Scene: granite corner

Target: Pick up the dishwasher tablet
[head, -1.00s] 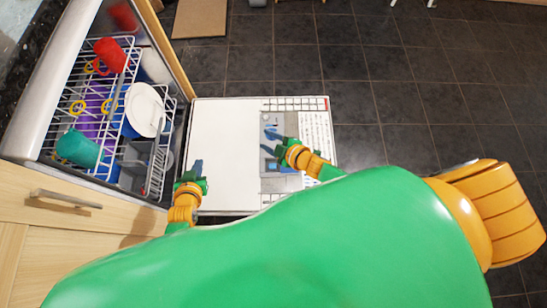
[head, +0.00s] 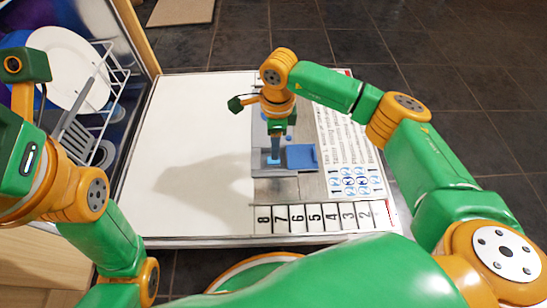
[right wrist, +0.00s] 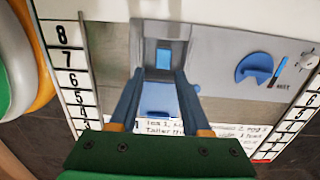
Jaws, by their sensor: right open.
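The dishwasher tablet (right wrist: 163,58) is a small light-blue block inside the grey recess of the dispenser in the right wrist view. In the head view I cannot clearly tell it from the gripper in front. My right gripper (head: 275,152) points down at the dispenser. In the right wrist view its two blue-grey fingers (right wrist: 159,76) are open and empty, with the tips short of the tablet in the picture, one towards each side. My left arm's links show at the left; its fingers are not in view.
The dispenser's blue square lid (head: 302,157) stands open beside the recess. A blue dial (right wrist: 254,67) is to the right. The open door (head: 195,120) is largely bare. A rack (head: 110,95) with a white plate (head: 70,62) is at the left.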

